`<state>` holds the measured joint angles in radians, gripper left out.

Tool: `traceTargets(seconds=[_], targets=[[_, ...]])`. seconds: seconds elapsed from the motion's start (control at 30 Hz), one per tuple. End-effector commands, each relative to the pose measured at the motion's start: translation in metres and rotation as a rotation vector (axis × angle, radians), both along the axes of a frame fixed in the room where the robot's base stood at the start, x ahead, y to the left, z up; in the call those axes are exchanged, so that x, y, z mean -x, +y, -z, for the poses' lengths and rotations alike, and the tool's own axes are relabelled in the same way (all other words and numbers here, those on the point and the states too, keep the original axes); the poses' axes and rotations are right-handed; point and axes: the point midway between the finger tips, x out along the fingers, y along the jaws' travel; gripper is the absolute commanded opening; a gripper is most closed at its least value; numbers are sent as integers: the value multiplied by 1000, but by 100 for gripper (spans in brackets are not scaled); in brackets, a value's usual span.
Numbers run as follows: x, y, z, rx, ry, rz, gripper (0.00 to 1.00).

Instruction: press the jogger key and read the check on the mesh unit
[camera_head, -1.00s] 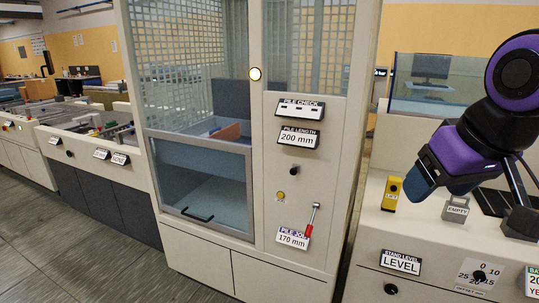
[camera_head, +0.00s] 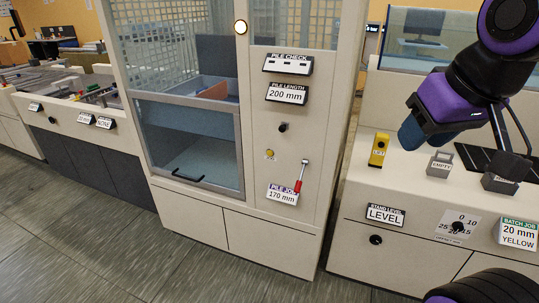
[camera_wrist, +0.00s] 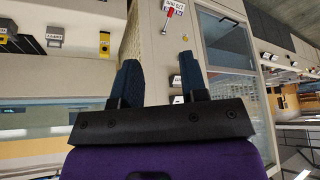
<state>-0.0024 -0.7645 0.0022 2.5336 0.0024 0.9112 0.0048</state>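The mesh unit (camera_head: 340,110) is a tall cream cabinet with a mesh and glass front, left of my gripper. Its right panel carries a PILE CHECK panel (camera_head: 288,64) with small light windows, a PILE LENGTH sign (camera_head: 287,94) reading 200 mm, a dark knob (camera_head: 282,128), and a small round yellow button (camera_head: 270,154). Lower are a red-handled lever (camera_head: 299,180) and a PILE JOG sign (camera_head: 282,195) reading 170 mm. No part is clearly marked as jogger key. My gripper (camera_head: 412,133) is apart from the panel; the wrist view shows its fingers (camera_wrist: 161,78) spread and empty.
A cream counter (camera_head: 350,215) on the right holds a yellow block (camera_head: 379,150) and a grey EMPTY tag (camera_head: 440,165). Its front has a STAND LEVEL sign (camera_head: 385,215) and a dial (camera_head: 457,226). Grey floor (camera_head: 100,235) in front of the units is clear.

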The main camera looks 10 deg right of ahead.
Motion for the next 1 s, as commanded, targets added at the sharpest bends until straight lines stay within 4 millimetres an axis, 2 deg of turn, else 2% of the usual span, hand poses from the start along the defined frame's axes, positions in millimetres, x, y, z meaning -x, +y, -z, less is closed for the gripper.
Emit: traceTargets(seconds=[0.03, 0.17, 1.0], targets=[[0, 0, 0, 0, 0, 0, 28], [0, 0, 0, 0, 0, 0, 0], [0, 0, 0, 0, 0, 0, 0]])
